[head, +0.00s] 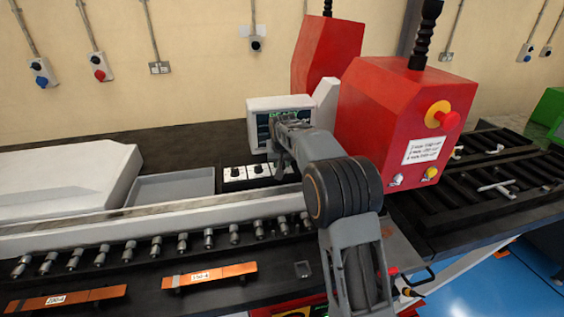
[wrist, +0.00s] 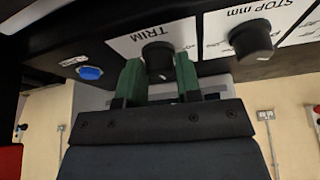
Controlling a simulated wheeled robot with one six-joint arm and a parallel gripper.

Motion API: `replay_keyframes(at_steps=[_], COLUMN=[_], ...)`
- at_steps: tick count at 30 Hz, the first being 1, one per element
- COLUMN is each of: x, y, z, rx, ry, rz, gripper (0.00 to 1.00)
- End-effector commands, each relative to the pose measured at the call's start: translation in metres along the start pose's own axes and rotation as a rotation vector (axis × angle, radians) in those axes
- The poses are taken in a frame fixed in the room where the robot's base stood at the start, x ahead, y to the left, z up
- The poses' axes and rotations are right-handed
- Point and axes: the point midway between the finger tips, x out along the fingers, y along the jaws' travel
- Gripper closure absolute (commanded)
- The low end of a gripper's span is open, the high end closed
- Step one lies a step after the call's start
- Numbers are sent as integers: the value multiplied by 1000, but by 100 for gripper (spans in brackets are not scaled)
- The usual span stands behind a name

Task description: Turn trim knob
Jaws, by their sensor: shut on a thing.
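The trim knob (wrist: 158,57) is a dark round knob on a white panel labelled TRIM (wrist: 140,38), at the top middle of the wrist view. My gripper (wrist: 159,72) has its two green fingers on either side of the knob and is shut on it. In the head view my gripper (head: 281,166) is at the knob panel (head: 233,174) below the small screen (head: 262,130). My arm and gripper block the head view of the gripped knob.
A second knob, STOP mm (wrist: 251,40), is close to the right of my fingers. A blue button (wrist: 90,72) is to the left. A red machine housing (head: 400,120) with an emergency stop (head: 445,119) stands right of my arm. Orange bars (head: 210,277) lie in front.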

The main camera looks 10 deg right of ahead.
Motion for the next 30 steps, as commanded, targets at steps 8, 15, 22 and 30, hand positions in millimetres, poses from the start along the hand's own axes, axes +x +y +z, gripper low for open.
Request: replay_keyframes(at_steps=[8,15,22,30], x=[1,1,1,1], y=[-1,0,0,0], z=[1,1,1,1], rx=[69,83,83,83], ry=[-4,-5,-6,-4], rz=[28,35,35,34], gripper=[92,92,92,47])
